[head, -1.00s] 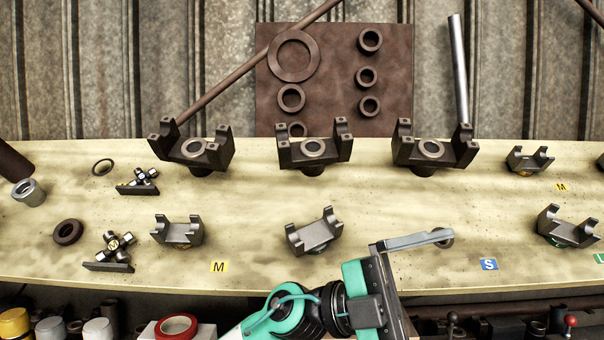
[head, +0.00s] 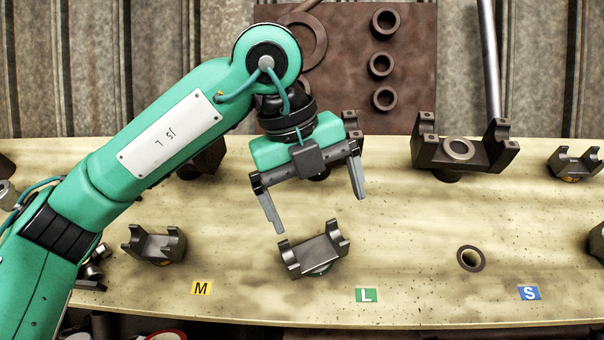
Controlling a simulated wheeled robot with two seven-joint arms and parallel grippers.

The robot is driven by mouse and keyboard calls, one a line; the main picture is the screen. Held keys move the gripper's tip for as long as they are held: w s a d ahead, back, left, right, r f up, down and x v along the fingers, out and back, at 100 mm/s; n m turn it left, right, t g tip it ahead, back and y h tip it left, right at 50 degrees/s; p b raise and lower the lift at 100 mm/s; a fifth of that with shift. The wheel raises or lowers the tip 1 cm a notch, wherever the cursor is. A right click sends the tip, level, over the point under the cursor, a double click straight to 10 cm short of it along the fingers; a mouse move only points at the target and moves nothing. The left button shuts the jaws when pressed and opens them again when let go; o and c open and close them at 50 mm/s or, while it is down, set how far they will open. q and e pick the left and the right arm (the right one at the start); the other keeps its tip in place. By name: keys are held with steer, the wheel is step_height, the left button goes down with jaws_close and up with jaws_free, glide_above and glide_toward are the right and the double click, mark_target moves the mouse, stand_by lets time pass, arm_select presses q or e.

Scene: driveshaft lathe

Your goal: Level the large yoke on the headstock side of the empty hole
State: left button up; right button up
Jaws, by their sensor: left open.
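The empty hole (head: 470,258) is a dark ringed opening in the front row of the pale bench. To its left a grey U-shaped yoke (head: 315,252) sits by the green L label (head: 366,295). This yoke is tilted, its right side higher than its left, with a bit of green under it. My left gripper (head: 319,212) is open and empty, its two fingers pointing down just above the yoke in the picture, apart from it as far as I can tell. My right gripper is not in view.
A smaller yoke (head: 154,244) stands left, near the yellow M label (head: 201,288). A large dark yoke (head: 462,150) stands in the back row; others there are partly hidden by my left arm. The blue S label (head: 528,292) lies right. Bench around the hole is clear.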

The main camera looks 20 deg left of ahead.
mark_target(311, 245)
arm_select(q)
steer(key=a+r+n+y, duration=0.2)
steer(key=a+r, duration=0.1)
steer(key=shift+t, duration=0.3)
steer(key=p+x, duration=0.4)
steer(key=x, duration=0.8)
steer(key=shift+w+f, duration=0.15)
steer(key=shift+f, duration=0.1)
steer(key=shift+p+x, duration=0.4)
steer(key=shift+x, duration=0.35)
steer(key=c, duration=1.7)
steer(key=shift+r, duration=0.1)
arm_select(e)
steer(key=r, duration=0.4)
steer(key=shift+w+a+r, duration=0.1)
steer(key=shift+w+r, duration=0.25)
